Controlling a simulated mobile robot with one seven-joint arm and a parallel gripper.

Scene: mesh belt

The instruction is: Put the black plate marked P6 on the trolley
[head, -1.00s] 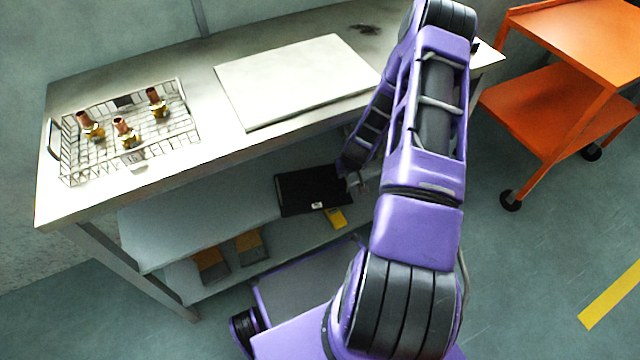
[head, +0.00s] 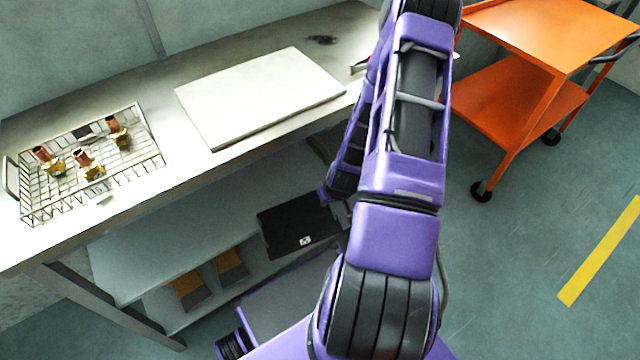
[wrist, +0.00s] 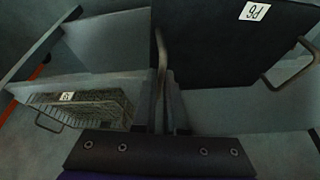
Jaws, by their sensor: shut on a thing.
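The black plate marked P6 (head: 290,238) is at the front of the bench's lower shelf, left of my arm. In the head view my arm mostly hides the gripper. The orange trolley (head: 550,35) stands at the right, with an upper and a lower deck; both look empty where visible.
The bench top (head: 160,80) carries a wire basket (head: 150,165) with several brass and copper fittings and a pale board (head: 260,95). Brown and grey items (head: 230,265) lie on the lower shelf. A yellow stripe (head: 605,250) marks clear floor at the right.

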